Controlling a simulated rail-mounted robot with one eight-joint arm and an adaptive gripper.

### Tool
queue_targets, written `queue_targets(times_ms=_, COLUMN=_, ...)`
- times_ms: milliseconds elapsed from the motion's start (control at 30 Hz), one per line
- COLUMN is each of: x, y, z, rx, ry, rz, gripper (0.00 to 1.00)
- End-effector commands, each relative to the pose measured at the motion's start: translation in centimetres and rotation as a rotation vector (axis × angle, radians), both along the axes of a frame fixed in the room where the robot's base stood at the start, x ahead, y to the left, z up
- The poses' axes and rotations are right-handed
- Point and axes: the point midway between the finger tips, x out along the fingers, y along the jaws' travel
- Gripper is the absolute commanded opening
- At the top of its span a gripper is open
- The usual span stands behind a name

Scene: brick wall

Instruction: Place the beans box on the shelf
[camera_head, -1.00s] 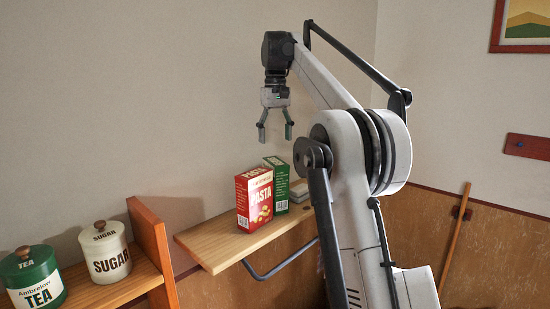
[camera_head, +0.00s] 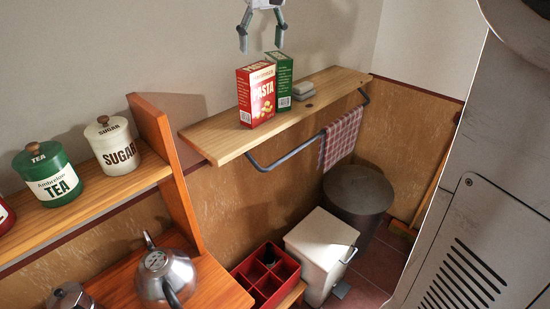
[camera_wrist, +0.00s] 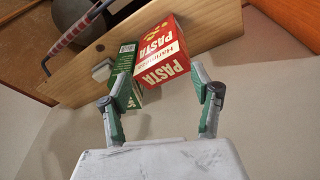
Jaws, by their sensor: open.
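A green box (camera_head: 284,86) stands upright on the wooden wall shelf (camera_head: 212,140), partly hidden behind a red pasta box (camera_head: 257,96); I cannot read the green box's name. My gripper (camera_head: 261,46) is open and empty above the two boxes, its fingers pointing down. In the wrist view, the green box (camera_wrist: 124,66) is seen past the left fingertip, which covers part of it. The pasta box (camera_wrist: 160,52) lies in line with the gap between the fingers (camera_wrist: 165,84). No contact with either box is clear.
Small pale blocks (camera_head: 303,89) lie on the shelf behind the boxes. The shelf's near left end is bare. A towel (camera_head: 341,138) hangs on the rail below. At left, tea (camera_head: 48,174) and sugar (camera_head: 112,146) canisters stand by an upright wooden side panel (camera_head: 160,150).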

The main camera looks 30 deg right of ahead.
Motion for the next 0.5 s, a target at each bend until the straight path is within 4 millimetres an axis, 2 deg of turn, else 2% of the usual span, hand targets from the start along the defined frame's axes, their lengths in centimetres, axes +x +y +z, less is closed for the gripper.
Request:
queue_targets(times_ms=33, x=-1.5, y=0.8, z=-0.6, rx=-0.001, ry=-0.019, rz=0.004, gripper=0.60)
queue_targets(times_ms=267, x=-7.7, y=3.9, z=-4.2, rx=-0.004, ry=-0.107, rz=0.013, gripper=0.60)
queue_targets(times_ms=500, x=-14.4, y=6.7, z=-9.5, rx=-0.001, ry=-0.198, rz=0.024, gripper=0.60)
